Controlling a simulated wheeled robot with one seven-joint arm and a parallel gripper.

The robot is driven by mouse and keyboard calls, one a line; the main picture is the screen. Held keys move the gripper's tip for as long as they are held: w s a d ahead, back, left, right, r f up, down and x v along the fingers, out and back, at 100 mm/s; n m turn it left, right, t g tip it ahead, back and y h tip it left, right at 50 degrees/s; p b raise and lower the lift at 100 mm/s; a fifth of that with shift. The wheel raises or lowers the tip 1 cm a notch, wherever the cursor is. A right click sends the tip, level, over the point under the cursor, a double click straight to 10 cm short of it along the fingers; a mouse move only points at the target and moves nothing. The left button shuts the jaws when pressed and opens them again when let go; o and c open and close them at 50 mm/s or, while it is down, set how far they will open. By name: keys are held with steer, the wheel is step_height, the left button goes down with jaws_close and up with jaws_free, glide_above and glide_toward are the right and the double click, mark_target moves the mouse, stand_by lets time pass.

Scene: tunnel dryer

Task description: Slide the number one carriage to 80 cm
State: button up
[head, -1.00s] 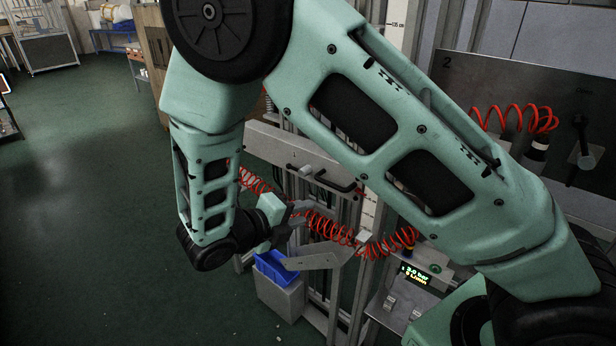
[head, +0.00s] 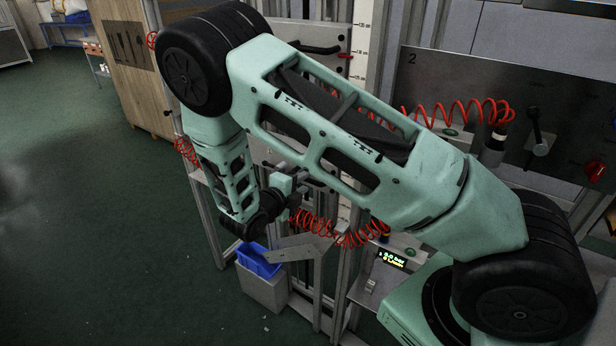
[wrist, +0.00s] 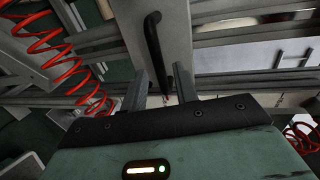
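A pale grey carriage plate (wrist: 172,30) with a black bar handle (wrist: 152,38) fills the upper middle of the wrist view. My gripper (wrist: 160,82) is open, its two fingers apart on either side of the handle's lower end, with a gap at the left finger; contact on the right is unclear. In the head view my gripper (head: 299,190) is at the rail frame, and my arm hides most of this carriage and its number. A small red pointer tip shows beside the handle in the wrist view. The scale strip (head: 361,45) stands upright; the reading at this carriage is not legible.
Another black handle (head: 315,48) with a red pointer sits higher on the frame. Red coiled hoses (head: 335,232) hang near my gripper. Open green floor lies left.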

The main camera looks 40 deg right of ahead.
mark_target(307, 181)
steer(key=shift+x, duration=1.75)
jaws_close()
step_height(307, 181, down, 17)
steer(key=b, duration=0.8)
steer(key=shift+a, duration=0.15)
steer(key=shift+s, duration=0.2)
jaws_free()
steer(key=shift+w+r, duration=0.1)
steer(key=shift+r, duration=0.05)
